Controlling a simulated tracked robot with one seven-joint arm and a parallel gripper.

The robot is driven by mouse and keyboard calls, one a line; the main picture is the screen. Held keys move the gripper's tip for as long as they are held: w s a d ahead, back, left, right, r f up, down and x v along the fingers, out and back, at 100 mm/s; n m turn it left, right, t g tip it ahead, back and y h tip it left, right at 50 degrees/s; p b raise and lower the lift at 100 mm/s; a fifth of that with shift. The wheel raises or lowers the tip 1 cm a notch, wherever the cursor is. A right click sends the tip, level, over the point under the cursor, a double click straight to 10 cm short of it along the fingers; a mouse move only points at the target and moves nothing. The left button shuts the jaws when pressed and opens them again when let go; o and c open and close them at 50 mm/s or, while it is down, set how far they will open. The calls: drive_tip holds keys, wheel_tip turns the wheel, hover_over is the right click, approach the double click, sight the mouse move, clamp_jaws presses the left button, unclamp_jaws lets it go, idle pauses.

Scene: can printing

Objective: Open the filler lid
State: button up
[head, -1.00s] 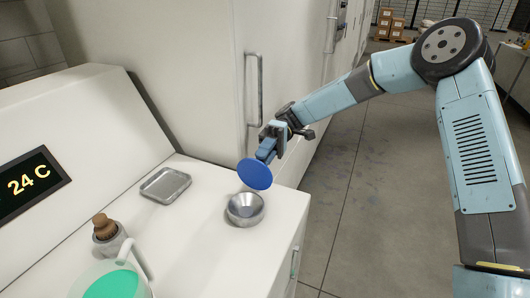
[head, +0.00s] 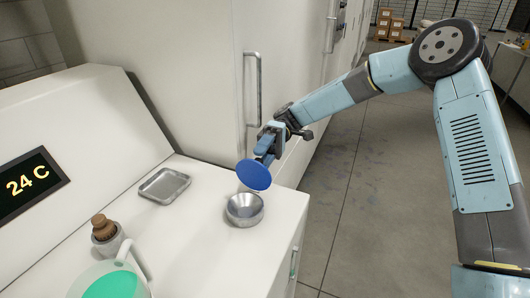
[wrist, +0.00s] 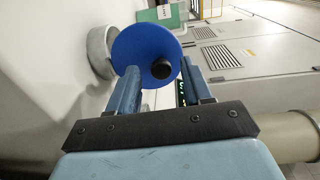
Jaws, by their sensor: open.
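The filler lid (head: 254,175) is a blue disc, tilted up above the far side of the round metal filler bowl (head: 245,209) on the white counter. The bowl's opening shows uncovered in the head view. In the wrist view the lid (wrist: 140,50) shows its black knob (wrist: 162,69), with the grey bowl (wrist: 99,50) behind and left. My gripper (head: 266,155) is at the lid's upper, far side. Its fingers (wrist: 160,78) are open, one on each side of the knob with gaps. Whether lid and bowl touch I cannot tell.
A shallow metal tray (head: 164,186), a brown-topped grey container (head: 107,235) and a white jug with green contents (head: 117,283) stand on the counter. A white cabinet with a vertical handle (head: 253,90) rises behind. Floor right of the counter is clear.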

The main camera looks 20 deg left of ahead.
drive_tip(key=w, duration=1.3)
drive_tip(key=shift+w+d+r, duration=0.3)
drive_tip(key=shift+w+d, duration=0.05)
drive_tip(key=shift+w, duration=0.05)
drive_tip(key=s+d+r+m+t, duration=0.3)
drive_tip(key=d+r+m+t, duration=0.15)
drive_tip(key=d, duration=0.35)
drive_tip(key=s+d+r+m+t, duration=0.3)
drive_tip(key=d+r+t, duration=0.15)
drive_tip(key=d, duration=0.35)
drive_tip(key=s+d+r+m+t, duration=0.3)
drive_tip(key=d+t, duration=0.2)
drive_tip(key=d, duration=0.3)
drive_tip(key=s+d+r+m+t, duration=0.1)
drive_tip(key=s+d+m+t, duration=0.2)
drive_tip(key=s+d, duration=0.4)
drive_tip(key=s+d+r+m+t+h, duration=0.1)
drive_tip(key=s+d+m+t, duration=0.3)
drive_tip(key=d, duration=0.9)
drive_tip(key=shift+s+d+r+t, duration=0.15)
drive_tip(key=shift+s+d+t, duration=0.2)
drive_tip(key=shift+s+t, duration=1)
